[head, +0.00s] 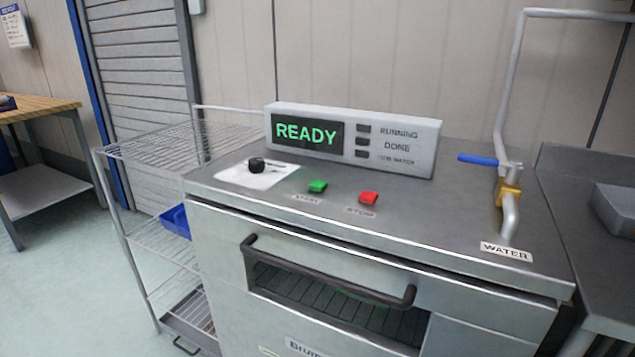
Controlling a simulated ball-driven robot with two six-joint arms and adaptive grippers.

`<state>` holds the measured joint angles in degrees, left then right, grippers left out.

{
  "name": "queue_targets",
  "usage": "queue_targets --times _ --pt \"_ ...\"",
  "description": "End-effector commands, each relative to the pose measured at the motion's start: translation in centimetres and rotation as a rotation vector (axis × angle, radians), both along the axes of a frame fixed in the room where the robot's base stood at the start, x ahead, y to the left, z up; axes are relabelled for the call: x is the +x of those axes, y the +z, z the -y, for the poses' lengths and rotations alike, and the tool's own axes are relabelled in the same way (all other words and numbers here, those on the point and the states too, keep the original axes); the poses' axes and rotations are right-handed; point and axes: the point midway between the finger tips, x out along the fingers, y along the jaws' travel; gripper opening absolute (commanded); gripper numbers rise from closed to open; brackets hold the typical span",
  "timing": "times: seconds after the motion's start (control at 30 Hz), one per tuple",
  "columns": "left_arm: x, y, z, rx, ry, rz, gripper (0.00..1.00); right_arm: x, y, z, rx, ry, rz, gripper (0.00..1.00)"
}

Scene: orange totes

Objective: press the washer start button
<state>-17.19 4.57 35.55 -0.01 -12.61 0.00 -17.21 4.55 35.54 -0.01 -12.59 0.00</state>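The washer (225,235) stands in front of me, a steel cabinet with a flat top. A green button (318,186) with a faint label below it, which seems to read START, sits on the top left of centre. A red button (368,198) with its own blurred label is to its right. The display box (352,140) at the back of the top shows READY in green; its indicators for RUNNING, DONE and a third line look dark. Neither of my grippers shows in the head view.
A black knob (257,165) on a white plate is left of the buttons. A pipe with a brass valve (509,193) and blue lever (478,159) rises at the right. The dark door handle (325,283) juts out in front. A wire rack (130,150) stands left; a steel counter (590,190) right.

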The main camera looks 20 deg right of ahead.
Motion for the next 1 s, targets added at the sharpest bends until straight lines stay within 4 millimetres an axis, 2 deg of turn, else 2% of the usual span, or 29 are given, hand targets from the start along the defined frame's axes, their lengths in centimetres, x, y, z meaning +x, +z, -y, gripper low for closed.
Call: queue_targets --times 0.03,0.3,1.0 --pt "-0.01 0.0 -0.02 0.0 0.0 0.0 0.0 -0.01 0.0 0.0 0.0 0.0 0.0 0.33" --pt "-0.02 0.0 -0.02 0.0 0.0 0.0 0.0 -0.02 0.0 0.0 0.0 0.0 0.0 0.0" --pt "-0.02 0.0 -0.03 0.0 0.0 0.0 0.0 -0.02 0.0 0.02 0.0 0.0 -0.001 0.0"
